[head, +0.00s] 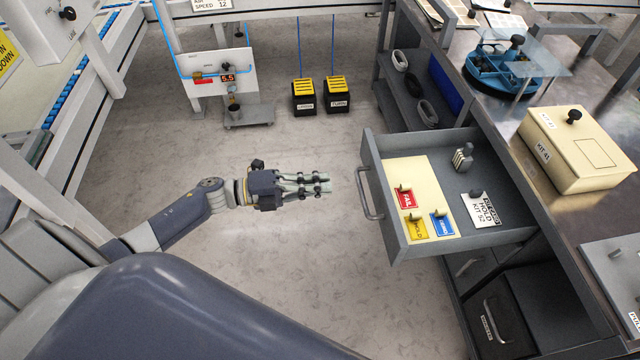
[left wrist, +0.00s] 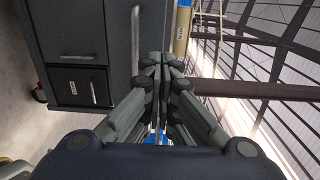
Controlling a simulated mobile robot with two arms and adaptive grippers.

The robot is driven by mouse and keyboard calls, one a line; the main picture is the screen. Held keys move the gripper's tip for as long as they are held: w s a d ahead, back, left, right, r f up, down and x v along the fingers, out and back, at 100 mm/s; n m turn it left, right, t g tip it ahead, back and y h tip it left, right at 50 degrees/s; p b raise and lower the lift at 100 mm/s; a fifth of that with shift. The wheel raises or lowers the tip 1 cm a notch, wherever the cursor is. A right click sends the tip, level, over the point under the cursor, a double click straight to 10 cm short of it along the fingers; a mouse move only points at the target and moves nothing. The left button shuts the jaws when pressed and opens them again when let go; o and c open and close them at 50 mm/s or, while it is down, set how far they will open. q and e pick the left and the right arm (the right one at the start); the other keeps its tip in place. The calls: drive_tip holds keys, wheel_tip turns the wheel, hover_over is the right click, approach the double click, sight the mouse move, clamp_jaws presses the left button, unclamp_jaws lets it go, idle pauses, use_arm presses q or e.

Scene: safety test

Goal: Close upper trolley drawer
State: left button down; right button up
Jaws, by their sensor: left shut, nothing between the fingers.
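The upper trolley drawer (head: 384,205) is pulled out to the left from under the steel worktop. Its grey front carries a bar handle (head: 369,196), and a vertical bar handle (left wrist: 135,45) also shows in the left wrist view beside my fingers. My left gripper (head: 328,183) is shut and empty. It points right toward the drawer front, with a small gap between fingertips and handle in the head view. In the left wrist view the gripper (left wrist: 163,62) shows its fingers together. My right gripper is not in view.
The drawer holds red, yellow and blue tags (head: 406,198), a grey peg-like piece (head: 463,158) and a white HOLD card (head: 482,209). A lower drawer (head: 505,305) sits below. A cream kit box (head: 575,150) stands on the worktop.

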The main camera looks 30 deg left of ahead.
sight(378, 178)
use_arm(q)
drive_tip(key=x, duration=1)
drive_tip(key=shift+w+d, duration=0.2)
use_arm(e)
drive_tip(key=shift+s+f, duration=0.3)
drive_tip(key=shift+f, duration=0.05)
